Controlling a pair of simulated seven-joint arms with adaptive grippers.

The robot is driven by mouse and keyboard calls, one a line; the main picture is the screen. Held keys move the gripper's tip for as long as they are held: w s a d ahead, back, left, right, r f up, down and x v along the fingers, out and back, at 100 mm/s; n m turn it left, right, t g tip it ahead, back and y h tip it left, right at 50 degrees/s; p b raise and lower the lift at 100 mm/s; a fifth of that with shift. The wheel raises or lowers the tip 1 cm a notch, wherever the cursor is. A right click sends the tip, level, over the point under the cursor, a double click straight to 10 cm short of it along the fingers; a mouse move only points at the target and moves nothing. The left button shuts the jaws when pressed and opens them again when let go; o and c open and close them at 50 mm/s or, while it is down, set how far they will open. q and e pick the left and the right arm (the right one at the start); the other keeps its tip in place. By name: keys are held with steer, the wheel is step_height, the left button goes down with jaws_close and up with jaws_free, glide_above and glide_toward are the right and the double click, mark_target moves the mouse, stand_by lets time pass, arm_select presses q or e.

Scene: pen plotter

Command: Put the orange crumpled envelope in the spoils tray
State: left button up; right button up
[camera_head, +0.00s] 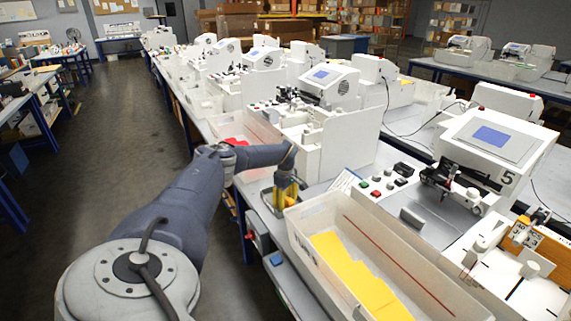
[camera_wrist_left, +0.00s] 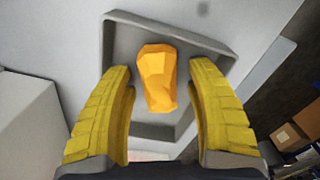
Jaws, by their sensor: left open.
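The orange crumpled envelope (camera_wrist_left: 157,78) shows in the left wrist view, inside the outline of a shallow grey tray (camera_wrist_left: 192,32) with a raised rim. I cannot tell for certain that this is the spoils tray. My left gripper (camera_wrist_left: 164,100) is open, with one yellow finger on each side of the envelope and a visible gap to both. In the head view my left gripper (camera_head: 286,198) points down at the bench's near edge, beside a white bin. My right gripper is not in view.
The white bin (camera_head: 305,238) holds yellow envelopes (camera_head: 352,272) just right of my left gripper. Another bin with red contents (camera_head: 236,141) stands beyond the arm. A white machine (camera_head: 345,140) and a button panel (camera_head: 385,183) stand close behind. The floor aisle at left is clear.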

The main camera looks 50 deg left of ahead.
arm_select(q)
steer(key=shift+r, duration=0.1)
step_height(320, 180, up, 12)
stand_by(0.6)
stand_by(2.5)
